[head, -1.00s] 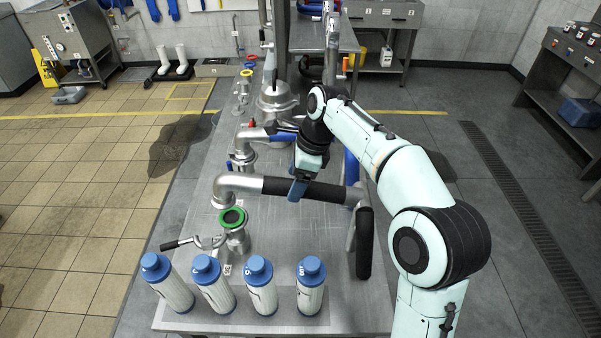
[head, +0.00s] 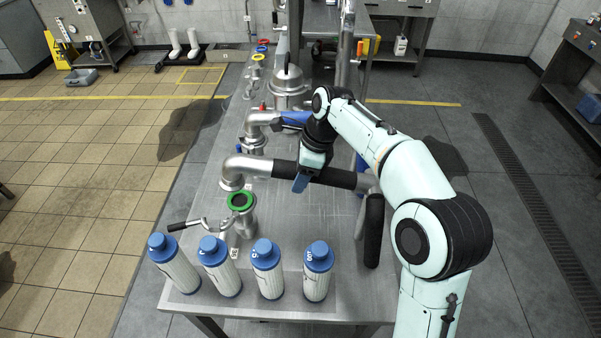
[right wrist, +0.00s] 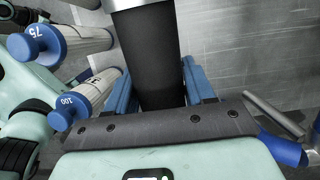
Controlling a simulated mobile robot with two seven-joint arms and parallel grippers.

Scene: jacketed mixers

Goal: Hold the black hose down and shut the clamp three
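The black hose (head: 335,178) lies across the table with a bent steel end (head: 240,168) on its left. The steel end hangs over the back of a steel port with a green ring (head: 240,201); most of the ring is uncovered. The clamp (head: 205,224) at this port hangs open, its black-gripped handle pointing left. My right gripper (head: 303,182) is at the hose from above. In the right wrist view its blue fingers (right wrist: 160,90) lie close along both sides of the hose (right wrist: 150,55), seemingly closed on it. My left gripper is not in view.
Several white cylinders with blue caps (head: 265,253) stand along the table's front edge, close to the clamp. Another steel elbow pipe with a blue hose (head: 285,118) lies behind. A black upright hose (head: 374,230) is at right.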

